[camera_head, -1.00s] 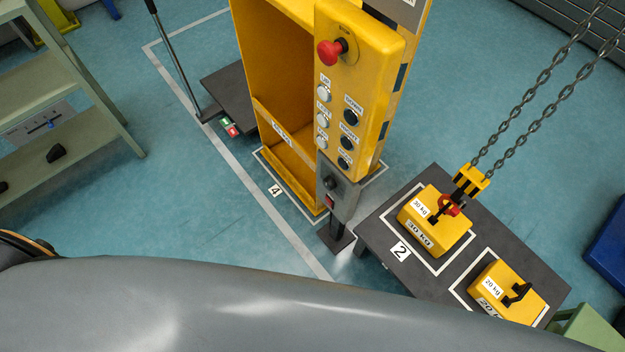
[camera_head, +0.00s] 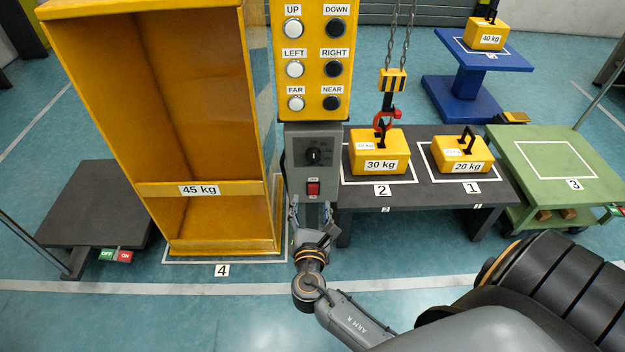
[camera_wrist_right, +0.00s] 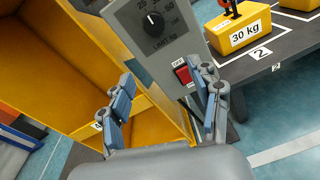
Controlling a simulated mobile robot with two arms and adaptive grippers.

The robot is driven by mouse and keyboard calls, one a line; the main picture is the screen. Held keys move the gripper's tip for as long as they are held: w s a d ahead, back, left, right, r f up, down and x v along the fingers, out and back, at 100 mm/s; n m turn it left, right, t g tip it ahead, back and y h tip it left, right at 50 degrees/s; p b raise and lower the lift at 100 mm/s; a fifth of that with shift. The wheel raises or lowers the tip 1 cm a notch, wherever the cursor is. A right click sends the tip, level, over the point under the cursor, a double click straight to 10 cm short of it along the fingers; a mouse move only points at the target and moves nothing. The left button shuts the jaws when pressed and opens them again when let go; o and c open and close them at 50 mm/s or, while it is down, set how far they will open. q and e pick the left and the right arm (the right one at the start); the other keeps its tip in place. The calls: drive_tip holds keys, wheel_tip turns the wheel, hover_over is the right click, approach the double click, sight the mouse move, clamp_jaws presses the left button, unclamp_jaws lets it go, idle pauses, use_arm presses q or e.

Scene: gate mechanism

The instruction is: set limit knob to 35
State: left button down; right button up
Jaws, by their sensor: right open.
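The limit knob (camera_head: 314,155) is a black dial on the grey box (camera_head: 298,180) under the yellow button panel. In the right wrist view the knob (camera_wrist_right: 153,21) shows a white pointer mark and a scale around it, with "LIMIT KG" printed below. A red switch (camera_head: 313,188) sits under the knob; it also shows in the right wrist view (camera_wrist_right: 183,73). My right gripper (camera_head: 312,208) is below the switch and apart from the knob. Its two blue-padded fingers (camera_wrist_right: 164,99) are spread with nothing between them. My left gripper is not in view.
The yellow button panel (camera_head: 311,62) is above the box. A yellow 45 kg frame (camera_head: 199,190) stands left. A dark table (camera_head: 430,195) at right holds 30 kg (camera_head: 380,151) and 20 kg (camera_head: 460,154) blocks; a chain hook (camera_head: 388,118) is at the 30 kg block.

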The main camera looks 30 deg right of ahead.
sight(314, 158)
drive_tip(key=shift+n+t+h, duration=0.3)
drive_tip(key=shift+t+h, duration=0.1)
drive_tip(key=x, duration=0.4)
drive_tip(key=r+x, duration=0.1)
drive_tip(key=x, duration=0.3)
drive_tip(key=r+b+x, duration=0.1)
drive_tip(key=x, duration=0.3)
drive_tip(key=shift+w+d, duration=0.25)
drive_tip(key=shift+d, duration=0.05)
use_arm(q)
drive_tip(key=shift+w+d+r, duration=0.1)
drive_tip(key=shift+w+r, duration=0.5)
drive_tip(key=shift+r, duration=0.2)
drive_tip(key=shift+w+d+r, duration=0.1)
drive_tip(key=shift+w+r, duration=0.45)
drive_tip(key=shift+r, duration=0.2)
use_arm(e)
drive_tip(key=shift+w+d, duration=0.45)
drive_tip(key=shift+w, duration=0.1)
drive_tip(key=shift+c, duration=0.5)
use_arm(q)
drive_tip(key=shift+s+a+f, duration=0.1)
use_arm(e)
drive_tip(key=c, duration=1.1)
